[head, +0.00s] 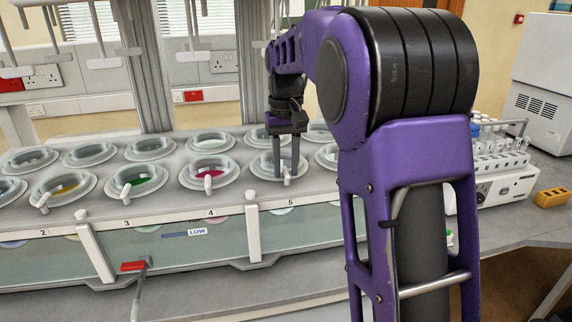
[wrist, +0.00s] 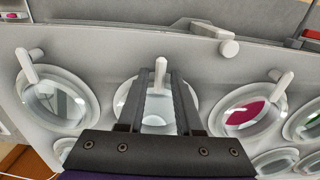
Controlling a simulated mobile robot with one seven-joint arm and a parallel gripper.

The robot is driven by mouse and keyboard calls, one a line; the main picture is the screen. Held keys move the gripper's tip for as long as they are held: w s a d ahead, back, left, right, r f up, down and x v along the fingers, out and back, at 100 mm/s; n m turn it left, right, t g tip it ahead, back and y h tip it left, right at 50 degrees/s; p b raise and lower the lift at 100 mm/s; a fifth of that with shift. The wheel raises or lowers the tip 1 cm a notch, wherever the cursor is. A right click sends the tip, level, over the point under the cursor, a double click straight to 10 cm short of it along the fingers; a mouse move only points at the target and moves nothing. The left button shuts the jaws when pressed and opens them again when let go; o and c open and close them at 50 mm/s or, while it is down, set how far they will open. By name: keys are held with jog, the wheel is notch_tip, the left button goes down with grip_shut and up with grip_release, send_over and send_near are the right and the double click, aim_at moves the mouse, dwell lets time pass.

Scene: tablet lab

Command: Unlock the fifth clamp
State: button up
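The fifth clamp (head: 287,173) is a small white lever at the front rim of the round glass-lidded vessel (head: 262,167) behind the number 5 label. In the wrist view the clamp (wrist: 160,68) points up in the picture, between the fingertips. My gripper (head: 286,170) points down over this vessel with its two dark fingers apart, one on each side of the lever. In the wrist view my gripper (wrist: 163,73) shows a gap between the fingers. Whether a finger touches the lever cannot be told.
The neighbouring vessel with pink liquid (head: 210,172) has its own white lever (head: 208,184). Vessels with green (head: 138,183) and yellow (head: 68,188) liquid stand further left. White paddle stirrers (head: 105,62) hang above. A rack of vials (head: 498,160) stands at right.

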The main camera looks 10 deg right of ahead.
grip_shut()
jog(key=n, duration=0.3)
jog(key=shift+a+n, duration=0.15)
jog(key=shift+n, duration=0.15)
jog(key=n, duration=0.3)
jog(key=shift+s+a+n, duration=0.1)
jog(key=shift+a+n, duration=0.05)
jog(key=shift+n, duration=0.15)
jog(key=n, duration=0.5)
jog(key=shift+s+a, duration=0.2)
jog(key=n, duration=0.5)
jog(key=shift+s+n, duration=0.25)
jog(key=shift+n, duration=0.15)
